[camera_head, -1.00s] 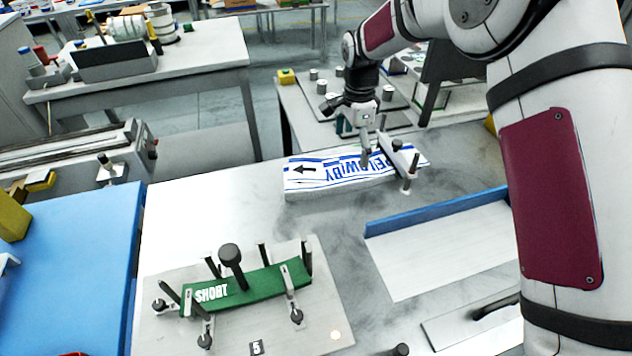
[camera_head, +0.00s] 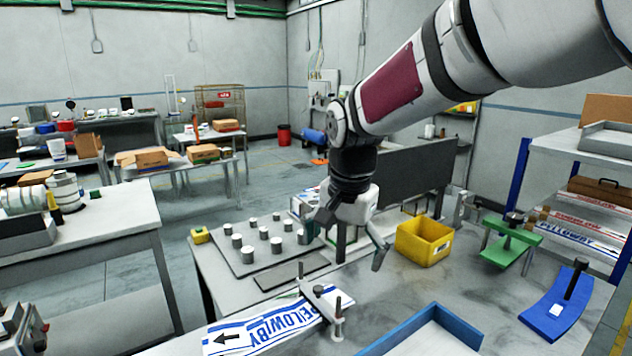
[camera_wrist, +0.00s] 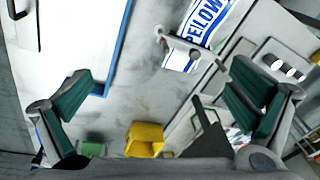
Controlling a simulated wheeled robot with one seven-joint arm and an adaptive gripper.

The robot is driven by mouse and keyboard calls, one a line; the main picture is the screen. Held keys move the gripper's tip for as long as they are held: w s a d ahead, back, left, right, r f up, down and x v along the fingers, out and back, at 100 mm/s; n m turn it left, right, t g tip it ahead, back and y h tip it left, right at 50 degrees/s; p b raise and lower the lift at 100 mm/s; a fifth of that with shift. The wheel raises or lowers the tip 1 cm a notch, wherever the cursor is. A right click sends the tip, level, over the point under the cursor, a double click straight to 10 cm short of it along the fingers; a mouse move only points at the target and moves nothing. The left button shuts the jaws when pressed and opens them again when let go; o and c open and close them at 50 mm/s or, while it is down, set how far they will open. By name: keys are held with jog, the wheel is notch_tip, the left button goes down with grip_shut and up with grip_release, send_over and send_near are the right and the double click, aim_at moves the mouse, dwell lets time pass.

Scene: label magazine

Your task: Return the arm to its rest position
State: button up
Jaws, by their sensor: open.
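My gripper (camera_head: 343,250) hangs from the arm above the far part of the table, in the head view, with its fingers spread and nothing between them. In the wrist view my gripper (camera_wrist: 160,108) shows two green-padded fingers wide apart, left and right. A stack of white and blue labels reading PELOWBY (camera_head: 262,334) lies at the table's near side, below and left of the gripper. The labels also show at the top of the wrist view (camera_wrist: 212,22). A grey clamp-like bracket (camera_head: 324,305) stands over their right end.
A yellow bin (camera_head: 424,241) stands right of the gripper. A board with several grey cylinders (camera_head: 243,262) lies to the left. A dark upright panel (camera_head: 405,182) stands behind. A blue-edged tray (camera_head: 432,318) is in front, and a green fixture (camera_head: 511,245) at right.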

jog(key=s+d+r+n+t, duration=0.25)
jog(key=s+d+r, duration=0.35)
jog(key=s+d, duration=0.55)
jog(key=s+d+n, duration=0.1)
jog(key=s+n, duration=0.1)
jog(key=s, duration=0.4)
jog(key=s+d+f+n, duration=0.1)
jog(key=s+d+n, duration=0.1)
jog(key=s, duration=0.5)
jog(key=shift+f+t, duration=0.3)
jog(key=shift+t, duration=0.15)
jog(key=shift+a, duration=0.1)
